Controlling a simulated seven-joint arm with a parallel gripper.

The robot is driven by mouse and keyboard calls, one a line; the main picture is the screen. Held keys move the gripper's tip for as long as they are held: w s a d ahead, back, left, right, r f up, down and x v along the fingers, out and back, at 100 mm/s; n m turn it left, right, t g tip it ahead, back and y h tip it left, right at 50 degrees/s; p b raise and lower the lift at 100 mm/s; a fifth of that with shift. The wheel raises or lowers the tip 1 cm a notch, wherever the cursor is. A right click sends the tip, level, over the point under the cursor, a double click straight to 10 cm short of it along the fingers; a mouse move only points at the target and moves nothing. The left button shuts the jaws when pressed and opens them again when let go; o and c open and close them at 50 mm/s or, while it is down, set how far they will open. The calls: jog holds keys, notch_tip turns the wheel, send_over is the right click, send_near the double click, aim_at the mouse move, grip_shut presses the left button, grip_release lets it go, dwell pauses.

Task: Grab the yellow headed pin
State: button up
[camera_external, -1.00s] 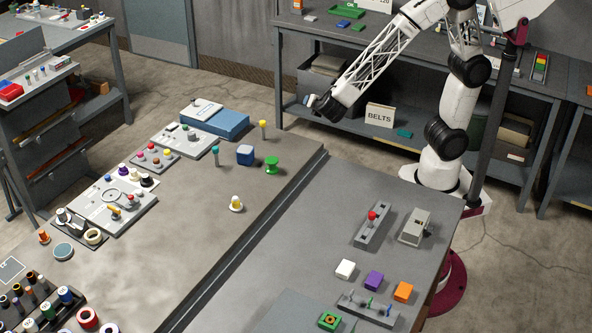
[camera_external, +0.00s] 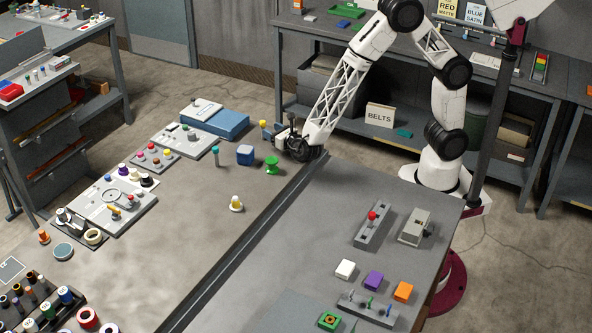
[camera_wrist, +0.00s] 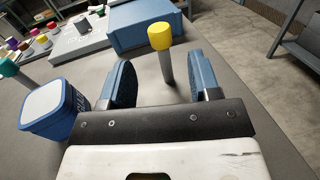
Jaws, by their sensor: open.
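The yellow headed pin (camera_wrist: 161,38) stands upright on the grey table in the wrist view, with a yellow cap on a grey shaft. In that view my gripper (camera_wrist: 157,82) is open, its two blue-grey fingers apart, and the pin shows between and a little beyond the fingertips. Nothing is held. In the external view the pin's yellow head (camera_external: 264,124) shows at the table's far end, just left of my gripper (camera_external: 279,135). Its shaft is partly hidden there.
A blue block with a pale top (camera_wrist: 47,106) stands close to the left finger. A teal headed pin (camera_external: 215,156) and a green spool (camera_external: 272,165) stand nearby. A blue box (camera_wrist: 146,33) lies behind the pin. The table's edge is to the right.

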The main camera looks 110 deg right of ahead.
jog(key=shift+x, duration=1.3)
jog(key=shift+d, duration=0.1)
jog(key=shift+x, duration=2.55)
jog(key=shift+r, duration=0.1)
jog(key=shift+c, duration=0.2)
jog(key=c, duration=1)
jog(key=shift+r, duration=0.15)
